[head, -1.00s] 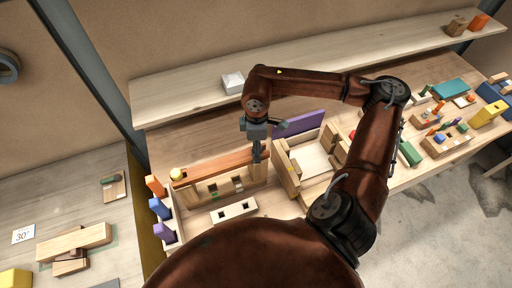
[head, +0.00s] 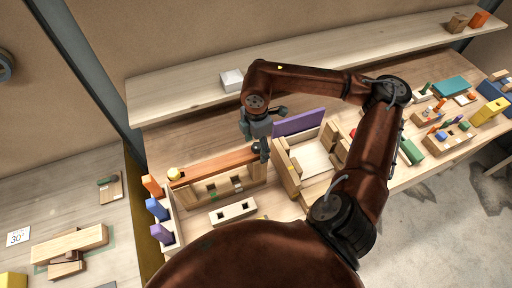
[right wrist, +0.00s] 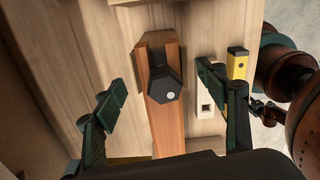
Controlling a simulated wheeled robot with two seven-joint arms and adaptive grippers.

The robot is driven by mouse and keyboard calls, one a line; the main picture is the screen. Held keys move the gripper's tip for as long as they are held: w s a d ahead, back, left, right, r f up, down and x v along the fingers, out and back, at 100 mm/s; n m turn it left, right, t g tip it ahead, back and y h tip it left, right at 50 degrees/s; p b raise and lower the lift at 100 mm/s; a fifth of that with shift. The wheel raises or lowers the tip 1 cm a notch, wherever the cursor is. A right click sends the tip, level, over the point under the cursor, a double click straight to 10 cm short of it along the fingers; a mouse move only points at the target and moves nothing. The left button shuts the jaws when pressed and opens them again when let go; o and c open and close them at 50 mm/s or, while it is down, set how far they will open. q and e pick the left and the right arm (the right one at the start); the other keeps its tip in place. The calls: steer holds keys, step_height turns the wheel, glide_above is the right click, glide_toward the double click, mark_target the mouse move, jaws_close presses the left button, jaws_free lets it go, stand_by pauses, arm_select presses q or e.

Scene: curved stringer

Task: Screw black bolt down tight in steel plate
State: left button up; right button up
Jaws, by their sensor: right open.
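The black bolt (right wrist: 166,84) shows in the right wrist view as a dark hexagonal head with a pale dot, at the end of a reddish wooden strip (right wrist: 168,128). In the head view the strip (head: 212,166) lies along the top of a pale wooden block, with the dark bolt (head: 257,148) at its right end. My right gripper (right wrist: 161,90) is open, its fingers on either side of the bolt in the picture and clear of it. In the head view it (head: 262,128) is just above the bolt. I cannot make out a steel plate. My left gripper is out of view.
A wooden tray (head: 312,162) with a purple panel (head: 299,123) stands right of the strip. A holed block (head: 233,212) lies in front. Colored blocks (head: 157,209) stand at the left. A shelf (head: 190,98) runs behind, with a white box (head: 231,80) on it.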

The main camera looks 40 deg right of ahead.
steer(key=n+b, duration=0.1)
steer(key=n, duration=0.3)
steer(key=shift+n+b, duration=0.45)
steer(key=shift+n, duration=0.55)
steer(key=shift+r, duration=0.1)
steer(key=shift+r, duration=0.2)
steer(key=shift+c, duration=0.4)
steer(key=shift+s, duration=0.15)
steer(key=c, duration=0.9)
steer(key=shift+f, duration=0.1)
steer(key=o, duration=1.2)
